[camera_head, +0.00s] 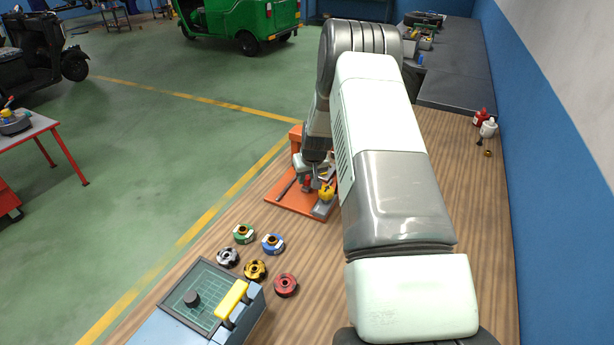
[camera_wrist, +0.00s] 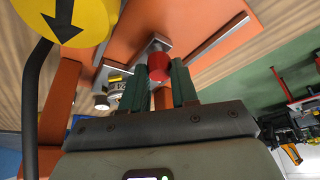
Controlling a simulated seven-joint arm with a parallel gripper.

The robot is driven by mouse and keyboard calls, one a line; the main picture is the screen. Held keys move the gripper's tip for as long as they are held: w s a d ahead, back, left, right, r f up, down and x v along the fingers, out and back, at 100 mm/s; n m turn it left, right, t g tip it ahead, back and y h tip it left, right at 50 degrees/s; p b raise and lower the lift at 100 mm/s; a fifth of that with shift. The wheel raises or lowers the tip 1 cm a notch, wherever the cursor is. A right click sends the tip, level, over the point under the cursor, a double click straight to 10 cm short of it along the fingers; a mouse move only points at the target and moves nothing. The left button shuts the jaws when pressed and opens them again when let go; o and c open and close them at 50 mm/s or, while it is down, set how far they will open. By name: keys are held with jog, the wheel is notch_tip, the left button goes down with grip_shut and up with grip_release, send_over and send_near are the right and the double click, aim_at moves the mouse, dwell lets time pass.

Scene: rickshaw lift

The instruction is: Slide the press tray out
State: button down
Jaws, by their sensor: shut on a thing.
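The orange press (camera_head: 285,201) stands on the wooden bench, its flat base low and an upright part behind. In the wrist view, a red knob (camera_wrist: 158,68) sits between the two green fingers of my gripper (camera_wrist: 160,82). The gripper is shut on this knob. A grey metal piece (camera_wrist: 155,44), which looks like part of the press tray, shows just beyond the knob. A grey rail (camera_wrist: 217,43) runs along the orange base beside it. My gripper also shows small over the base in the head view (camera_head: 308,186). My arm hides part of the press, and how far out the tray is cannot be told.
A yellow disc with a black arrow (camera_wrist: 62,18) is close beside my gripper. Several coloured round pieces (camera_head: 255,269) lie nearer on the bench, by a blue box with a yellow handle (camera_head: 232,299). Red and white bottles (camera_head: 488,128) stand at the right.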

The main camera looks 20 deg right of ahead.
jog(key=s+a, duration=1)
jog(key=shift+a, duration=0.1)
jog(key=c, duration=1)
grip_release()
jog(key=shift+o, duration=0.7)
jog(key=shift+r, duration=0.25)
jog(key=v, duration=1)
jog(key=shift+s, duration=0.2)
jog(key=shift+r, duration=0.2)
